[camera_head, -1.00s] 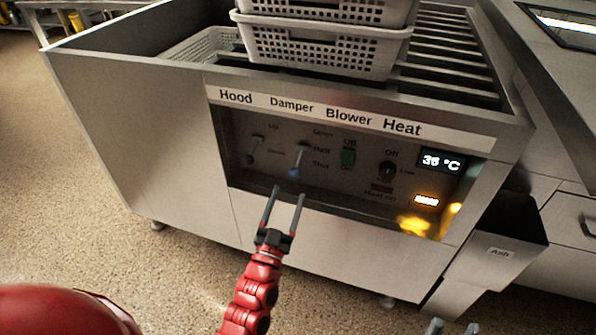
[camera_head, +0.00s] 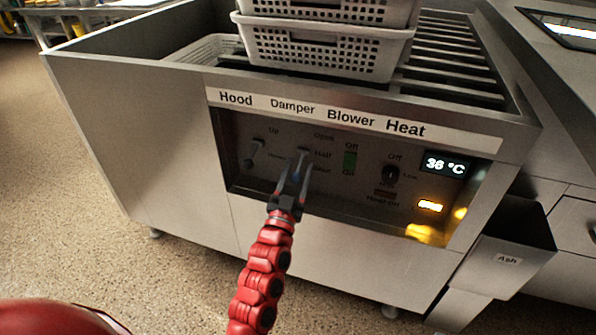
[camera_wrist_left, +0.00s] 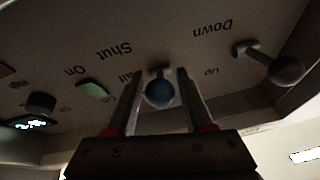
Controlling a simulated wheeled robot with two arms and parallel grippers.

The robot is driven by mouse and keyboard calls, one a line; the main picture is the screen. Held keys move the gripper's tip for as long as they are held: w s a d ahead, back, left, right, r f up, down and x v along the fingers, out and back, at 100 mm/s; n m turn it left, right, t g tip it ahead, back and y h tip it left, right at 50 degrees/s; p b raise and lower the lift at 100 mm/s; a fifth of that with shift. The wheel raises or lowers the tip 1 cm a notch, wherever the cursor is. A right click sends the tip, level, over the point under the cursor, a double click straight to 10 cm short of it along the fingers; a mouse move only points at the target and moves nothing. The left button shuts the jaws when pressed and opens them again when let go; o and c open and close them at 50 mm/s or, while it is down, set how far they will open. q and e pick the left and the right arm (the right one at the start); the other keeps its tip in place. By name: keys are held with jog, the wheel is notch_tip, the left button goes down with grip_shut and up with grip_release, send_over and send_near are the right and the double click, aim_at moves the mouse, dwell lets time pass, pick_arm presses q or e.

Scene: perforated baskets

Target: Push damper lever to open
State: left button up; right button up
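The damper lever (camera_head: 303,153) is on the dark control panel, under the "Damper" label, with Open, Half and Shut marks beside it. In the head view the knob is mostly hidden by my fingers, and the lever slants down toward the Shut side. My left gripper (camera_head: 295,172) is open at the panel. In the wrist view its two fingers (camera_wrist_left: 159,103) stand on either side of the knob, with small gaps visible. My right gripper is not in view.
The hood lever (camera_head: 254,153) is left of the damper lever and also shows in the wrist view (camera_wrist_left: 268,62). The green blower switch (camera_head: 350,161) and heat knob (camera_head: 390,173) are to the right. Stacked perforated baskets (camera_head: 320,48) stand on the slatted top above.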

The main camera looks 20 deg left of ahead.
pick_arm(q)
grip_shut()
dwell(1.1)
